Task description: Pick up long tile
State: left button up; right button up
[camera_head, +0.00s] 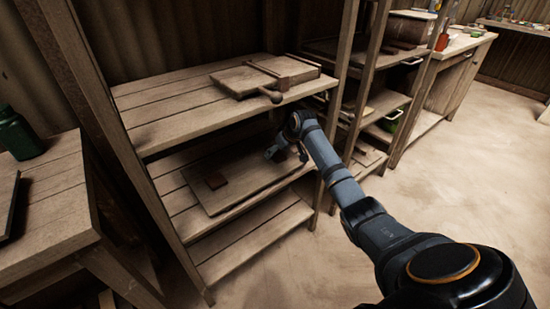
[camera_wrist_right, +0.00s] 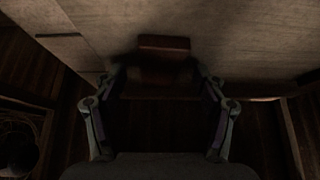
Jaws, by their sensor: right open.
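A reddish-brown tile (camera_wrist_right: 165,44) shows in the right wrist view, ahead of and between the fingers of my right gripper (camera_wrist_right: 161,80). The fingers are spread and do not touch it; its lower part is in dark shadow. In the head view my right gripper (camera_head: 287,152) is open over the right part of a board on the middle shelf, partly hidden by shadow and the arm. I cannot tell which tile the wrist view shows. My left gripper is not in view.
The wooden board (camera_head: 228,202) lies on the middle shelf. The upper shelf (camera_head: 180,108) sits close above my right gripper and holds a wooden press (camera_head: 262,76). A shelf post (camera_head: 335,110) stands just right of it. A green jar (camera_head: 20,133) stands on the left table.

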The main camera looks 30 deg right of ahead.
jog(key=shift+w, duration=0.1)
jog(key=c, duration=1.3)
jog(key=shift+r+p, duration=0.35)
jog(key=shift+r, duration=0.1)
jog(key=shift+c, duration=0.2)
jog(key=shift+r, duration=0.5)
jog(key=s, duration=0.2)
jog(key=s+p, duration=0.1)
jog(key=s, duration=0.1)
jog(key=s+p, duration=0.1)
jog(key=s, duration=0.1)
jog(key=shift+s+d+f, duration=0.2)
jog(key=shift+d, duration=0.2)
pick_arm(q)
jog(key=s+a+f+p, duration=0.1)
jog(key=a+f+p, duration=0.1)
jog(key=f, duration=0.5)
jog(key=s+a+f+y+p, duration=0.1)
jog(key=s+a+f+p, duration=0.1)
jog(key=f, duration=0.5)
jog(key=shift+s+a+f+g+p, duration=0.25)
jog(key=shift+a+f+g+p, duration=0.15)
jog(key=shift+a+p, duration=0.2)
pick_arm(e)
jog(key=s, duration=1.1)
jog(key=shift+s+d, duration=0.25)
